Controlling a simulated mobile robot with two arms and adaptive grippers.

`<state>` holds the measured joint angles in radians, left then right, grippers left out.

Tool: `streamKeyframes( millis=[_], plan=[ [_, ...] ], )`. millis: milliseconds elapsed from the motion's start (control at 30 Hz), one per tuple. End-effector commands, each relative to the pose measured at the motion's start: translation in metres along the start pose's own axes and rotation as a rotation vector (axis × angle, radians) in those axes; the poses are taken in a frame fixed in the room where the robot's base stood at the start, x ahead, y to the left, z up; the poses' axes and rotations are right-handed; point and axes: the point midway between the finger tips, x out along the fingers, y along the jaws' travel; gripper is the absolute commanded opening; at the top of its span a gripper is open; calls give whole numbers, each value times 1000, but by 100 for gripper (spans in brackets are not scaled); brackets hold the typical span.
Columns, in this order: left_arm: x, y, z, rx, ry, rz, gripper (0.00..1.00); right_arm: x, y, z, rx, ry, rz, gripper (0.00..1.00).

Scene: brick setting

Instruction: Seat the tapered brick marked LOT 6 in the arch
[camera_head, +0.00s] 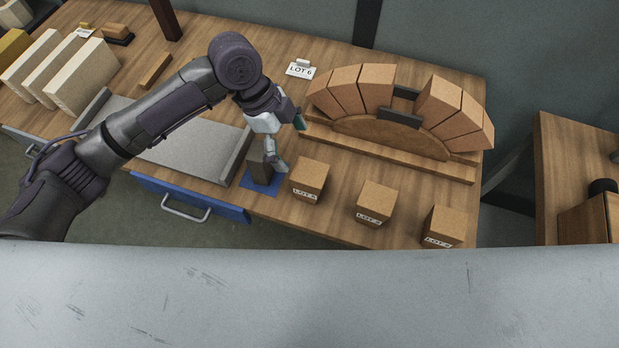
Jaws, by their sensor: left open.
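The arch is a wooden form (385,139) carrying tan tapered bricks on its left (346,88) and right (454,108) sides. A gap with dark bars (400,117) lies between them at the top. Three loose tan bricks stand in a row in front: a left one (310,177), a middle one (376,197) and a right one (444,222). Each has a white label; the numbers are too small to read surely. My left gripper (289,145) is open and empty, above and behind the left loose brick. My right gripper is not in view.
A grey tray (190,150) lies under my left arm. Pale slabs (84,77) stand at the far left.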

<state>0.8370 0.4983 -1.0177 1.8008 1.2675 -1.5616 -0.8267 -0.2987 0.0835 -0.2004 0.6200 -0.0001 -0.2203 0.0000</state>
Motion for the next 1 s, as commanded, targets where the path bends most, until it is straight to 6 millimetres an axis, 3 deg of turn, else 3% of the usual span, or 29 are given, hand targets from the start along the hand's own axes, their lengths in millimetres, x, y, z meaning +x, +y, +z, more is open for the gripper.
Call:
streamKeyframes(
  millis=[300, 567, 800, 1000],
  plan=[
    [58, 1, -2, -2, 1, 1, 96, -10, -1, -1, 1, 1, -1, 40],
    [77, 2, -4, -2, 1, 1, 96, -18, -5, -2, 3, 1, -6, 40],
    [113, 5, -6, -3, 1, 0, 96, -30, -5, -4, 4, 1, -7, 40],
    [121, 5, -6, -1, 1, -3, 96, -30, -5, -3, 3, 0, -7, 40]
  ],
)
